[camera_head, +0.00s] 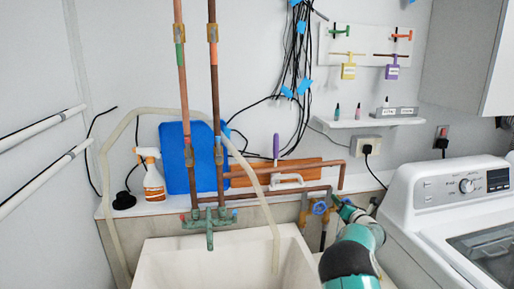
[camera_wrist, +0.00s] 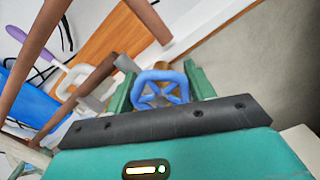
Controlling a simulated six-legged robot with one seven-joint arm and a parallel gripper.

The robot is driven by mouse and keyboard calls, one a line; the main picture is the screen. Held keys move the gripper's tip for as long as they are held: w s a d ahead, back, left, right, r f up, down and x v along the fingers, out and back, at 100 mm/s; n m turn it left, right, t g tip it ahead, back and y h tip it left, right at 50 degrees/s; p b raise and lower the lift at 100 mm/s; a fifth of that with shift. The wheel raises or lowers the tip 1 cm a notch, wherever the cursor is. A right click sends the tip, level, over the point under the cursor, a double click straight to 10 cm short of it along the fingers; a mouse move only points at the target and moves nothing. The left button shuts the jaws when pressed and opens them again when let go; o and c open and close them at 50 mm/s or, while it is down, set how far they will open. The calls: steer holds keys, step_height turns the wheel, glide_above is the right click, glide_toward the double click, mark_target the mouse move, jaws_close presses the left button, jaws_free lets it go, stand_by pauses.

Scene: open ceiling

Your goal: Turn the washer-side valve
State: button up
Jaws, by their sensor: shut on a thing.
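The blue round valve handle (camera_head: 320,208) sits at the lower end of the copper pipes, right of the sink and nearest the washer. In the wrist view the blue spoked handle (camera_wrist: 161,88) lies between the two green fingers of my gripper (camera_wrist: 160,92). My gripper (camera_head: 334,200) reaches it from the right in the head view and is shut on it. The fingers hide the handle's sides, and part of the valve body is hidden behind it.
The white washer (camera_head: 440,205) stands close on the right of my arm. The sink (camera_head: 180,265) with its green faucet (camera_head: 209,225) is to the left. Copper pipes (camera_head: 300,190) run just above the valve; a brown pipe (camera_wrist: 148,18) crosses close in the wrist view.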

steer(key=shift+a+f, duration=0.1)
steer(key=shift+n, duration=1.8)
steer(key=n, duration=0.3)
steer(key=shift+a, duration=0.1)
steer(key=shift+n, duration=0.4)
steer(key=shift+f+n, duration=0.1)
steer(key=shift+n, duration=1.5)
